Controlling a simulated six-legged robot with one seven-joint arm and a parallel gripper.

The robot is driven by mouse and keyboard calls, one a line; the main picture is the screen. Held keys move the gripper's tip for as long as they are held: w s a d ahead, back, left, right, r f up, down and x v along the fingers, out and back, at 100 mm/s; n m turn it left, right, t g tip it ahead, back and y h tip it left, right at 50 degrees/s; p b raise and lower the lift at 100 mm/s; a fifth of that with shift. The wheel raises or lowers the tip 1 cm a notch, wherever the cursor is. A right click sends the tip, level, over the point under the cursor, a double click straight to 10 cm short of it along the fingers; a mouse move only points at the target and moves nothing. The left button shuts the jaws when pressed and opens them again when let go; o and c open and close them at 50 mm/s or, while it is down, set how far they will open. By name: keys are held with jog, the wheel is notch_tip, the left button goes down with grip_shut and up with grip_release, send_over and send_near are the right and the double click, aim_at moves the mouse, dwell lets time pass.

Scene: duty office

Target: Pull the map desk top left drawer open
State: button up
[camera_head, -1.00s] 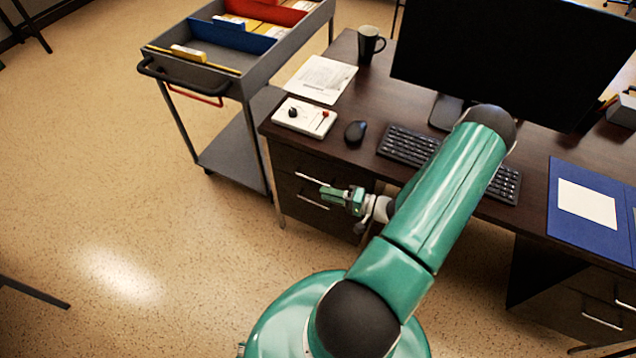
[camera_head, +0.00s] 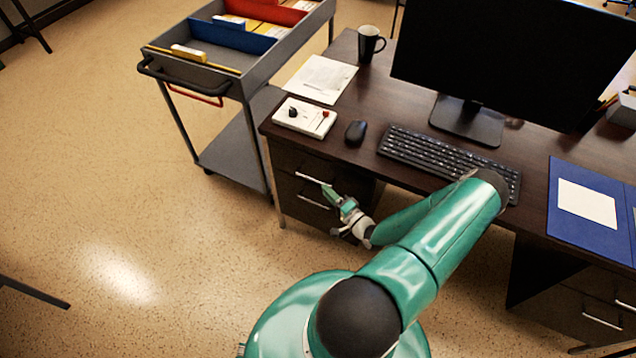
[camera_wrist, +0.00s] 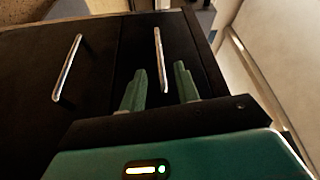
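The map desk (camera_head: 400,172) is dark brown. Its left pedestal has a top drawer (camera_head: 290,163) with a silver bar handle (camera_head: 309,178) and a second handle (camera_head: 314,202) below. The top drawer looks shut. My gripper (camera_head: 327,190) is at the right end of the top handle. In the wrist view my gripper (camera_wrist: 160,72) is open, its two green fingers apart. The top drawer handle (camera_wrist: 157,45) runs between them in the picture; whether it is fully between them in depth I cannot tell. The lower handle (camera_wrist: 67,68) shows at the left.
A grey trolley (camera_head: 232,158) with folders stands left of the desk. The floor in front of the drawers is clear.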

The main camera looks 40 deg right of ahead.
jog(key=w, duration=0.5)
jog(key=shift+w+d+r, duration=0.1)
jog(key=shift+w+r, duration=0.1)
jog(key=shift+w, duration=0.1)
grip_shut()
